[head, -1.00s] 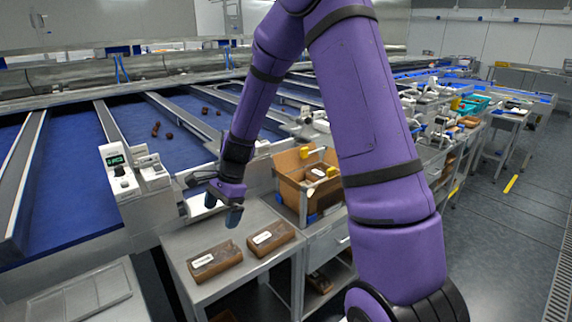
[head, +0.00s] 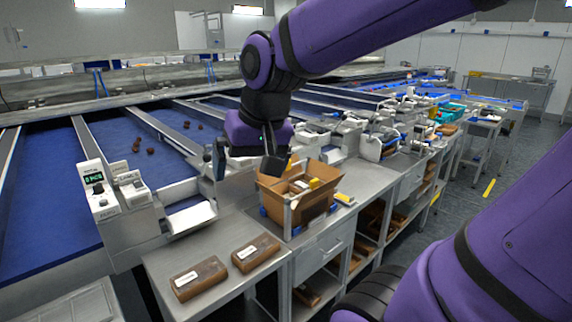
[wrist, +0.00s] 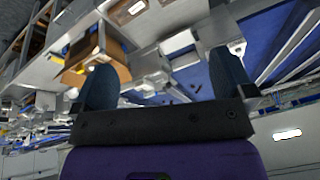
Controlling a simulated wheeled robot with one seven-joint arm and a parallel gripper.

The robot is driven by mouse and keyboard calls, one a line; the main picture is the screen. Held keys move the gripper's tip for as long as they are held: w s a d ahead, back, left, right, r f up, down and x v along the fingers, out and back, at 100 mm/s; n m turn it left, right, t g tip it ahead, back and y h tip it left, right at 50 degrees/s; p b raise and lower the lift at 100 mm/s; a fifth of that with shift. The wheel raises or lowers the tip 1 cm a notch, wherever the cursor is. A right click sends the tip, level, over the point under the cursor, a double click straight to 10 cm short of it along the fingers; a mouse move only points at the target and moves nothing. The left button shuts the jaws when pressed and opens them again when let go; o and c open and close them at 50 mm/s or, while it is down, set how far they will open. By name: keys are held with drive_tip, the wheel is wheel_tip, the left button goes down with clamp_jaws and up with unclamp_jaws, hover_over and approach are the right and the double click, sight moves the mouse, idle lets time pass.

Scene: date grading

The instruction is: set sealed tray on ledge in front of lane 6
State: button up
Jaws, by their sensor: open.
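Two brown trays with white labels lie on a steel table in the head view, one in front (head: 198,278) and one behind it to the right (head: 255,252). My gripper (head: 247,163) is open and empty, raised behind the table and close to the open carton (head: 318,212). Its two dark fingers stand wide apart in the wrist view (wrist: 165,82), with nothing between them. Blue sorting lanes (head: 150,165) run back behind the table; no lane number is readable. I cannot tell which ledge belongs to lane 6.
The carton, with yellow bits inside, stands on the steel table (head: 222,238) and also shows in the wrist view (wrist: 92,50). A white scale-like unit with a green display (head: 98,190) stands left. Benches with equipment continue right. Grey floor (head: 510,165) is open at right.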

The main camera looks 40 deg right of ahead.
drive_tip(key=s+d+r+n+t, duration=0.1)
drive_tip(key=s+r+n, duration=0.1)
drive_tip(key=s, duration=0.5)
drive_tip(key=shift+s+d+n+h, duration=0.25)
drive_tip(key=shift+s+n+h, duration=0.05)
drive_tip(key=shift+n, duration=0.4)
